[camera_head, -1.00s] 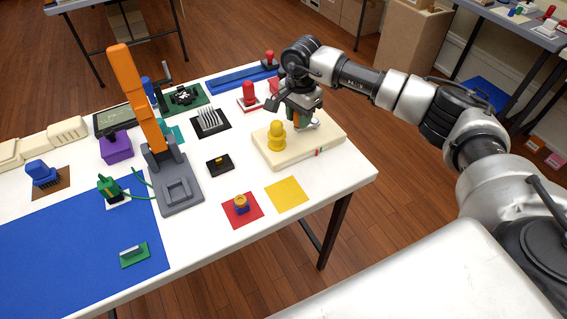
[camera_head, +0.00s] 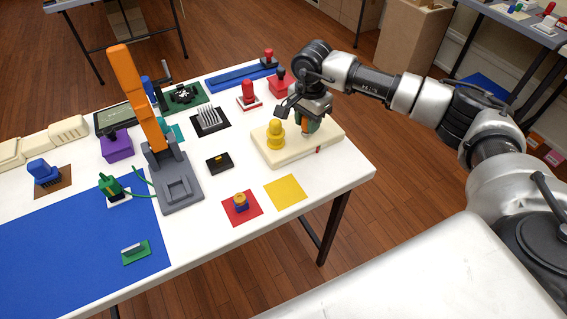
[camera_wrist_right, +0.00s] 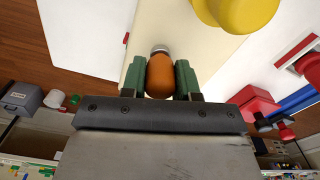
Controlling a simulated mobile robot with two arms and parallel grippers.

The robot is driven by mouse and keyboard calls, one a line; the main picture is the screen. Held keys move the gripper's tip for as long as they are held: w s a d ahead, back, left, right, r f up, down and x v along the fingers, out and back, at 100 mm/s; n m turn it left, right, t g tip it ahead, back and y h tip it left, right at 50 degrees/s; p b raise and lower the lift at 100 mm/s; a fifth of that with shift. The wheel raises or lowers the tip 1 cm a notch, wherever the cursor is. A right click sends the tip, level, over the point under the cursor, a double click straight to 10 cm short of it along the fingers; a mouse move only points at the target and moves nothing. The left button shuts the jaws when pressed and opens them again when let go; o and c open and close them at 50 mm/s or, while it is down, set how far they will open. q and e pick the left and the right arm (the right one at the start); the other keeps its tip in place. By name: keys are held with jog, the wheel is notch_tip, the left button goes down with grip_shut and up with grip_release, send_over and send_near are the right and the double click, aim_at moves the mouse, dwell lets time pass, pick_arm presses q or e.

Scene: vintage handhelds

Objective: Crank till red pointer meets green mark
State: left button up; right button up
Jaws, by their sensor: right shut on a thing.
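A cream box (camera_head: 276,158) with a round yellow knob (camera_head: 275,134) on top sits near the right end of the white table. A small red pointer (camera_head: 318,149) shows at the box's front edge; I cannot make out a separate green mark beside it. My right gripper (camera_head: 309,123) is over the box's right part, shut on an orange crank handle. In the right wrist view the orange handle (camera_wrist_right: 160,76), with a grey end, stands between the green finger pads. The gripper hides the crank arm in the head view. My left gripper is not in view.
Red items (camera_head: 281,85) stand behind the box. The table's right edge is close by.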

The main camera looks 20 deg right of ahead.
jog(key=shift+w+d+r, duration=0.15)
jog(key=shift+d+r, duration=0.05)
jog(key=shift+d, duration=0.1)
jog(key=shift+s+d, duration=0.35)
jog(key=shift+d, duration=0.25)
jog(key=shift+s+d, duration=0.3)
jog(key=shift+d, duration=0.25)
jog(key=shift+r, duration=0.1)
jog(key=shift+a, duration=0.1)
